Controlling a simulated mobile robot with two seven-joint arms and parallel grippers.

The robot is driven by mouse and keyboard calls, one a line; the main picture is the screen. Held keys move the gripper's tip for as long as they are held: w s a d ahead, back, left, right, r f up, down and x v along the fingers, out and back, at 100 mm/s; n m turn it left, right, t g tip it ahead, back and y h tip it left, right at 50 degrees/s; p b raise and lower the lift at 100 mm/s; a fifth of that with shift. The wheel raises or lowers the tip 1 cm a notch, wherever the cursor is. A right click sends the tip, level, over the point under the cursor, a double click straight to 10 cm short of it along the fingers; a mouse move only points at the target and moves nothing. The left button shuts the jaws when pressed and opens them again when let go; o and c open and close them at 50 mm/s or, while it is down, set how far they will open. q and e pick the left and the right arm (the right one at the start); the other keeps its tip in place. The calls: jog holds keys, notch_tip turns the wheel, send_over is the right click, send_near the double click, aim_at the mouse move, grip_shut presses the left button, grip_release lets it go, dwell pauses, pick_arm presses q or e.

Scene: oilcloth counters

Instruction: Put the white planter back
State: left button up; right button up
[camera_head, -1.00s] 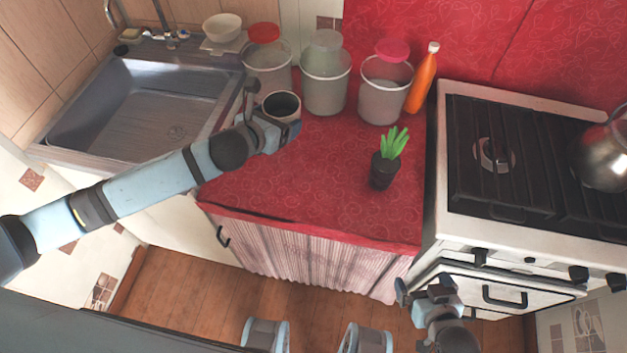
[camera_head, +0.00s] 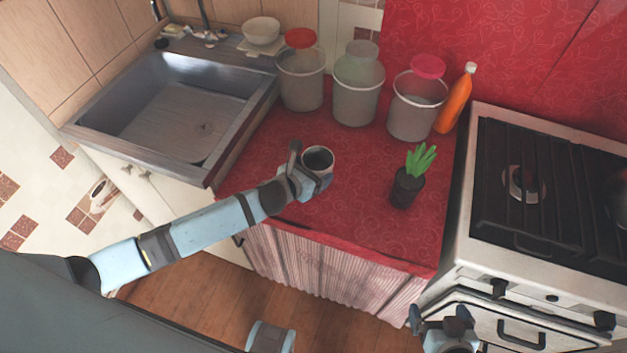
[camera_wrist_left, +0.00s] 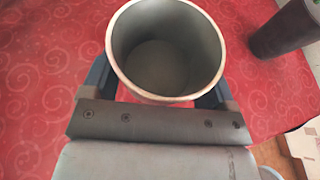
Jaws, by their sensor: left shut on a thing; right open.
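The white planter (camera_head: 329,157) is an empty, pale, round pot with a grey inside, over the middle-left of the red counter. My left gripper (camera_head: 311,170) is shut on it, one finger on each side. In the left wrist view the planter (camera_wrist_left: 165,50) is open towards the camera, between the fingers. I cannot tell whether its base touches the cloth. My right gripper (camera_head: 440,322) is open and empty, low in front of the stove.
A dark pot with a green plant (camera_head: 407,187) stands to the right. Several lidded buckets (camera_head: 357,100) and an orange bottle (camera_head: 455,100) line the back. The sink (camera_head: 175,110) is left, the stove (camera_head: 540,200) right. The cloth (camera_head: 355,215) between planter and plant is clear.

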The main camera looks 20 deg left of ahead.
pick_arm(q)
jog(key=shift+f, duration=2.05)
jog(key=shift+b, duration=0.3)
